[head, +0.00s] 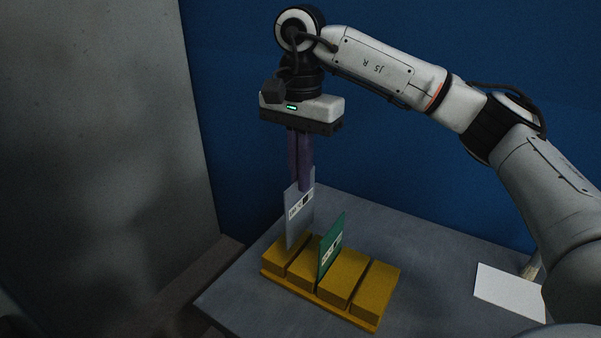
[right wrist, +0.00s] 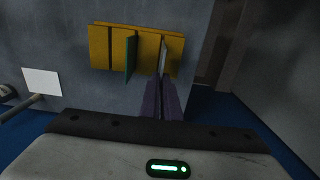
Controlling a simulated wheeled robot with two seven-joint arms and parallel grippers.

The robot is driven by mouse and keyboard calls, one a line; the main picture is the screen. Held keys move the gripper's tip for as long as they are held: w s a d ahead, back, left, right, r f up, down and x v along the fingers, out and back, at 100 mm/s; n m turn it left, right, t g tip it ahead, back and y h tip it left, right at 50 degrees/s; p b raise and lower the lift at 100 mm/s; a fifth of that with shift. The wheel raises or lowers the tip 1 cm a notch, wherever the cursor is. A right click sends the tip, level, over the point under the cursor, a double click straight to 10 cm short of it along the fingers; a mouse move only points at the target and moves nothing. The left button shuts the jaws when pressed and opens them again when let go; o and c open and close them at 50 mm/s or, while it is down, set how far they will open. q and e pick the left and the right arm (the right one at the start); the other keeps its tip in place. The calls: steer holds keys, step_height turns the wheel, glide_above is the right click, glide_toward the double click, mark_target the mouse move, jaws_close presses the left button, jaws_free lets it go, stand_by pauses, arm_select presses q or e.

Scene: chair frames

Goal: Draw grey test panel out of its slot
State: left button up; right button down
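The grey test panel (head: 299,217) stands upright at the left slot of the yellow rack (head: 318,301). It shows edge-on in the right wrist view (right wrist: 163,58), and has a white label with dark marks near its top. It stands higher than the green panel; whether its lower edge is still inside the slot is unclear. My right gripper (head: 304,186) points straight down from above, its purple fingers closed on the panel's upper part. The fingers (right wrist: 161,88) sit close together at the panel in the right wrist view. My left gripper is not in view.
A green panel (head: 330,249) stands upright in the slot to the right, close beside the grey one. A white sheet or plate (head: 508,292) lies at the table's right. The grey table (head: 240,299) is bare left of the rack. A blue wall (head: 420,170) stands behind.

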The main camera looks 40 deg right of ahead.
steer(key=shift+r+p, duration=1)
steer(key=shift+r, duration=2.75)
steer(key=s+d, duration=0.5)
steer(key=s, duration=0.8)
steer(key=shift+d, duration=0.2)
